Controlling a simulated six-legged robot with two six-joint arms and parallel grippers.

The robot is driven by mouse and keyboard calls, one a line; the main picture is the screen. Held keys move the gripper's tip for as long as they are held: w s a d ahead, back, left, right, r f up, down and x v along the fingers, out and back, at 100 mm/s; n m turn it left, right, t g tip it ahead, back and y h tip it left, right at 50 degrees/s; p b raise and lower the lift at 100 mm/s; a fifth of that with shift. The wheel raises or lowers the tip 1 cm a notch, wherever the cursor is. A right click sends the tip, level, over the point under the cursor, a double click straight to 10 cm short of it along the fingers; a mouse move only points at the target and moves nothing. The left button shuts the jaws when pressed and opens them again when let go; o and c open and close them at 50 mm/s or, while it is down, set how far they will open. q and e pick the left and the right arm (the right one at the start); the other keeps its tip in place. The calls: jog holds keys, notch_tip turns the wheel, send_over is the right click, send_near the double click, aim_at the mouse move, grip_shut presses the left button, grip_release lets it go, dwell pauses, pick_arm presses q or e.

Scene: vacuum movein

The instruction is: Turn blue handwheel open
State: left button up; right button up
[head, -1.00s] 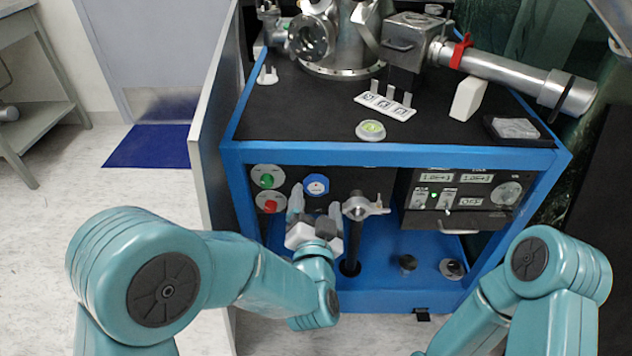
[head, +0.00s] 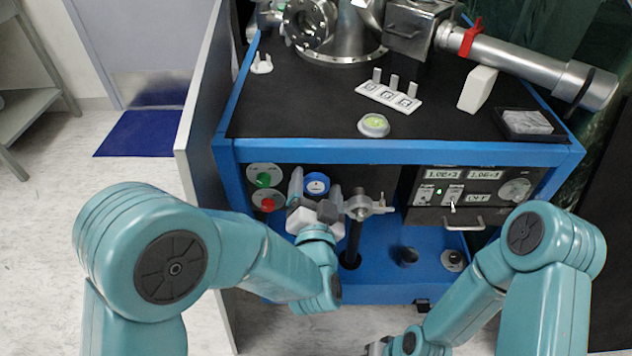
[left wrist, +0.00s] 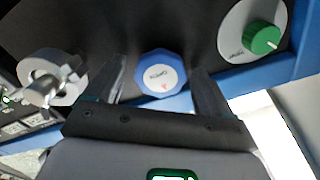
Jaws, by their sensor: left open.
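The blue handwheel (head: 317,184) is on the dark front panel of the blue cabinet, with a white centre label. Only a bit of my right gripper (head: 378,347) shows at the bottom edge.
A green knob (head: 264,180) and a red knob (head: 267,204) sit left of the wheel. A metal valve fitting on a post (head: 358,206) stands close on the right. The control unit (head: 455,200) is further right. A grey side panel (head: 205,150) stands at the left.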

pick_arm(q)
jog(key=shift+s+r, duration=0.1)
jog(key=shift+c, duration=0.3)
jog(key=c, duration=1)
